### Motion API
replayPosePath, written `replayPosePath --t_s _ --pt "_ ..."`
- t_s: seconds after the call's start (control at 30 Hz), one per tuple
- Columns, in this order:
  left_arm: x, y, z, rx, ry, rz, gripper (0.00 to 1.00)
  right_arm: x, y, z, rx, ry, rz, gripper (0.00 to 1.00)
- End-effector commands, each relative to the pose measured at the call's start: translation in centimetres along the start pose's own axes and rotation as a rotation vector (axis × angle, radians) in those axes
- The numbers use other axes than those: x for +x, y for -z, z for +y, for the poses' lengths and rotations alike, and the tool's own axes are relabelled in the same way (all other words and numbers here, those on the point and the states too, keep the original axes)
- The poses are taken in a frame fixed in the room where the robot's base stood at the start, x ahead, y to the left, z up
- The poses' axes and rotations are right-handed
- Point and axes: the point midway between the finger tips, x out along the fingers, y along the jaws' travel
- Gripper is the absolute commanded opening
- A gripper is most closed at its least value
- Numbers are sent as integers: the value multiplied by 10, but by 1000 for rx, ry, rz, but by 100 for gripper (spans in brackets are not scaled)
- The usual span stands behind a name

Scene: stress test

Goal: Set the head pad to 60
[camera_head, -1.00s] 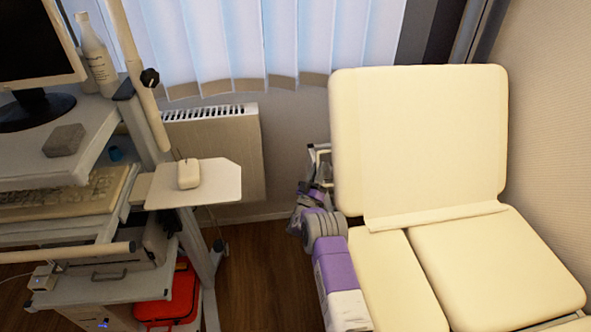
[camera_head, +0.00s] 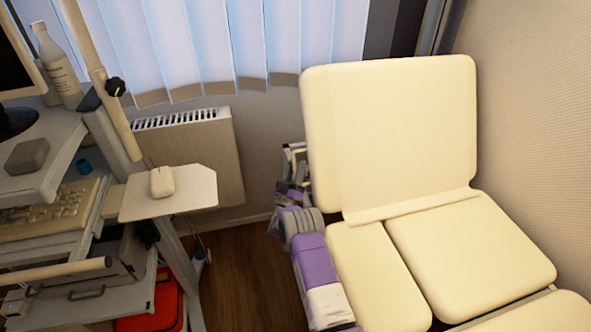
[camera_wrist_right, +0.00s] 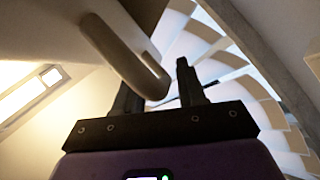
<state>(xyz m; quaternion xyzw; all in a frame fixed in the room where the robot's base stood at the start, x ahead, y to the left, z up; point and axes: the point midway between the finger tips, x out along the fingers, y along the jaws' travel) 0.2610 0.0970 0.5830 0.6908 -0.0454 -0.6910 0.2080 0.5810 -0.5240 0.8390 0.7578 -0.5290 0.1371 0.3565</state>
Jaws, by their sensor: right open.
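The cream head pad (camera_head: 395,130) of the couch is raised steeply at the couch's far end in the head view. I cannot read its angle. My right gripper (camera_head: 292,175) is beside the pad's left edge, small and partly hidden in clutter. In the right wrist view, my right gripper (camera_wrist_right: 160,85) has its two dark fingers apart. A beige rounded bar (camera_wrist_right: 130,60) crosses in front of them, with its end in the gap. I cannot tell whether they touch. A pale frame (camera_head: 297,150) shows beside the pad in the head view. My left gripper is not seen.
The couch's lower cushions (camera_head: 465,255) extend toward me. A trolley with a side shelf (camera_head: 190,200), a mouse (camera_head: 162,181) and a keyboard (camera_head: 50,212) stands left. A radiator (camera_head: 190,135) is behind it. Some wooden floor (camera_head: 245,270) is free between trolley and couch.

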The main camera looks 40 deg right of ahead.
Motion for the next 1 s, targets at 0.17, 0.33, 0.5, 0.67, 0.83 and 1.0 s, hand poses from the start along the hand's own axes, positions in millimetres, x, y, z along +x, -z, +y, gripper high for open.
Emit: replayPosePath --t_s 0.17,0.33,0.5,0.67,0.83,1.0 --pt "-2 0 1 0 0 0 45 -9 0 -1 1 3 -2 40" --pt "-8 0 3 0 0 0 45 -37 1 -1 -1 6 -2 40" --pt "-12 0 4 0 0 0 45 -62 0 0 0 4 -2 40" --pt "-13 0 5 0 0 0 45 -74 0 0 -1 1 -1 40" --pt "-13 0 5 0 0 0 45 -76 0 0 0 -1 0 40" --pt "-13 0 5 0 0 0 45 -76 0 0 -1 0 0 40"
